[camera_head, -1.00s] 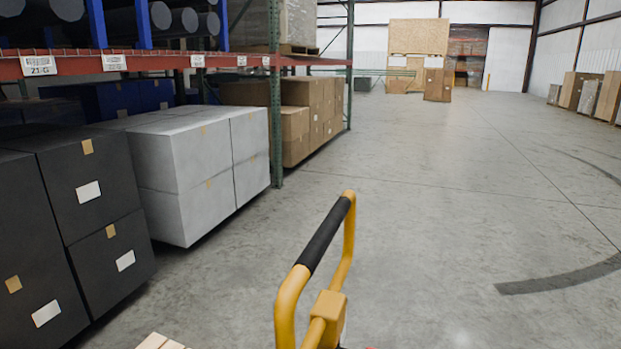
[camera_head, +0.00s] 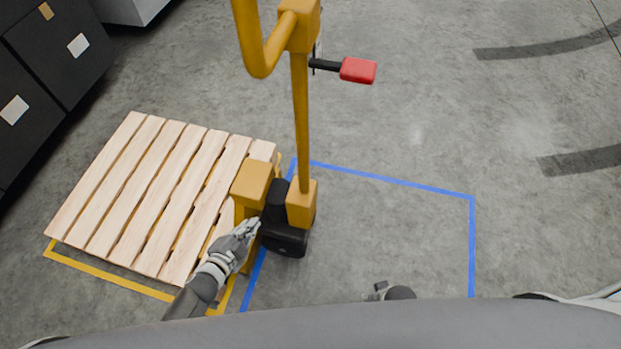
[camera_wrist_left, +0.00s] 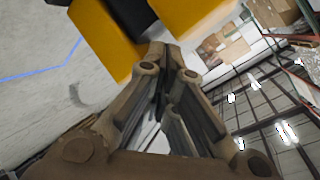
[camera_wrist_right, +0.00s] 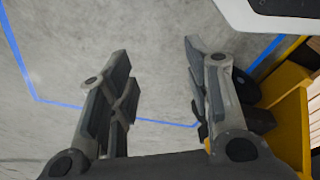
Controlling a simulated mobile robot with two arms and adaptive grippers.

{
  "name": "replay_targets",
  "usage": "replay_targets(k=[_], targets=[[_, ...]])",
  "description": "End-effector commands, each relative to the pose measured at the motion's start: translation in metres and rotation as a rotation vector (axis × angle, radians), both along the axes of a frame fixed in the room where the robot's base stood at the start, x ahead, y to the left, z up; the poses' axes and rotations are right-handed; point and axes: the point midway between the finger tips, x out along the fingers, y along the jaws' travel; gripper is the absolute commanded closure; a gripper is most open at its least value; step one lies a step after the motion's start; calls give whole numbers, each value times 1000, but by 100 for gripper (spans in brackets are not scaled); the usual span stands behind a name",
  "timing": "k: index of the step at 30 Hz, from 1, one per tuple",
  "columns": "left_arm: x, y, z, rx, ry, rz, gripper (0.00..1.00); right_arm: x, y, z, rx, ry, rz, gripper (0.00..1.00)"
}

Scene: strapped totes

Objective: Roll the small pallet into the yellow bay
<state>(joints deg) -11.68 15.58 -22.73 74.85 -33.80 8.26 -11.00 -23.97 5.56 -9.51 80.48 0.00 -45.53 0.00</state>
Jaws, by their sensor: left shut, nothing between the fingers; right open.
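The small wooden pallet (camera_head: 160,195) sits at the left in the head view, on the yellow pallet jack. It overlaps the yellow floor outline (camera_head: 110,279), whose front edge and corners show. The yellow pallet jack (camera_head: 302,130) has its mast upright between the yellow outline and the blue floor outline (camera_head: 390,184). My left gripper (camera_head: 252,228) is shut and empty, close beside the jack's yellow body; I cannot tell whether it touches. My right gripper (camera_wrist_right: 160,75) is open and empty above the floor; the jack's yellow body (camera_wrist_right: 290,125) shows at the right in that view.
Dark boxes (camera_head: 50,50) stand at the upper left, close to the pallet. A red lever (camera_head: 358,70) sticks out from the jack's mast. The floor to the right is clear, with dark tyre marks (camera_head: 540,48).

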Motion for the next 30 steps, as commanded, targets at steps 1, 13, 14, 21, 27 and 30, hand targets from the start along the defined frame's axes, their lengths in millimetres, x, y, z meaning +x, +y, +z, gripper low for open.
replay_targets(k=[1, 13, 14, 21, 27, 30], targets=[[13, -20, 15, 25, -114, -95, 100, 12, 2, -3, 2, -16, -2, 54], [-4, -125, 144, 196, -717, -581, 100, 47, 6, 60, 6, -62, -11, 54], [-6, -128, 147, 200, -732, -591, 100, 47, 6, 62, 6, -63, -12, 54], [2, -146, 155, 205, -757, -609, 100, 47, 6, 67, 6, -63, -12, 54], [26, -179, 155, 206, -756, -607, 100, 48, 6, 67, 7, -65, -12, 54], [39, -197, 156, 205, -757, -607, 100, 48, 6, 69, 7, -66, -12, 54]])
